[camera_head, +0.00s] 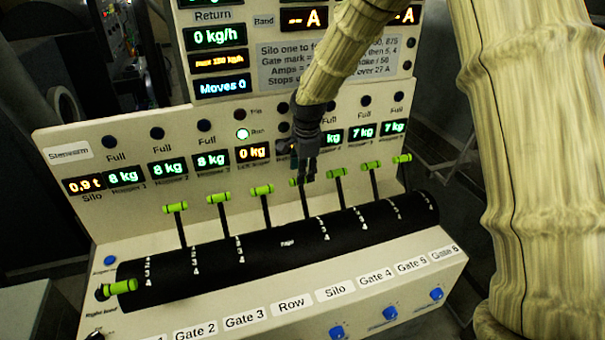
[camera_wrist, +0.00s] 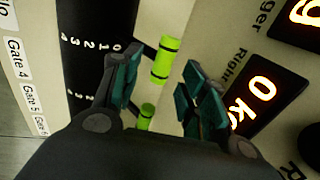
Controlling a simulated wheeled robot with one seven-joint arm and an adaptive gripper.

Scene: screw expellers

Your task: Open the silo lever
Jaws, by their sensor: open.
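The silo lever (camera_head: 297,183) is a black stalk with a short green handle, standing up and back on the black drum, in line with the "Silo" label. My gripper (camera_head: 308,178) comes down from above with its fingertips at this handle and partly hides it. In the wrist view, a green handle (camera_wrist: 165,60), which appears to be the silo lever's, shows in the gap between the spread fingers of my gripper (camera_wrist: 162,75). The gripper is open; I see no grip on the handle, and cannot tell whether a finger touches it.
The Row lever (camera_head: 261,190) stands close on the left and the Gate 4 lever (camera_head: 337,173) close on the right. The leftmost green handle (camera_head: 120,287) lies low. A panel of displays (camera_head: 211,161) rises behind the levers. Blue knobs (camera_head: 390,314) sit on the front face.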

